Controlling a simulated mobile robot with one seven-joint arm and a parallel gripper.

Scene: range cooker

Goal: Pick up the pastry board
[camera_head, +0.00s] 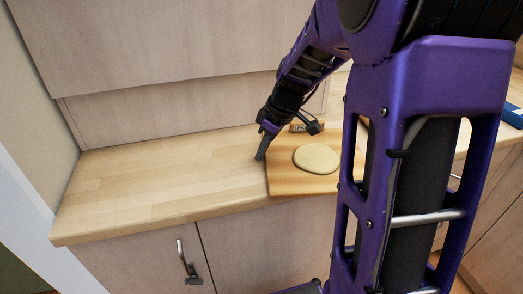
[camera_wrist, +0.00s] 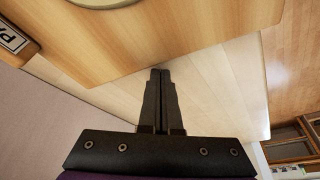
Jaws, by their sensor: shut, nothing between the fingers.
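The pastry board (camera_head: 284,182) is a flat wooden board lying on the countertop, with a round of pale dough (camera_head: 316,158) on it. My arm hides its right part in the head view. In the wrist view the board (camera_wrist: 130,50) fills the upper left, with the dough's edge (camera_wrist: 100,2) at the top. My gripper (camera_head: 260,157) is shut and empty, pointing down at the board's left edge. In the wrist view its fingertips (camera_wrist: 160,72) are together and overlap the board's edge. I cannot tell whether they touch it.
The wooden countertop (camera_head: 150,178) is clear left of the board. A small labelled block (camera_head: 303,127) is at the board's back edge; its label also shows in the wrist view (camera_wrist: 12,39). Cabinet panels rise behind. A blue item (camera_head: 513,115) is at the far right.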

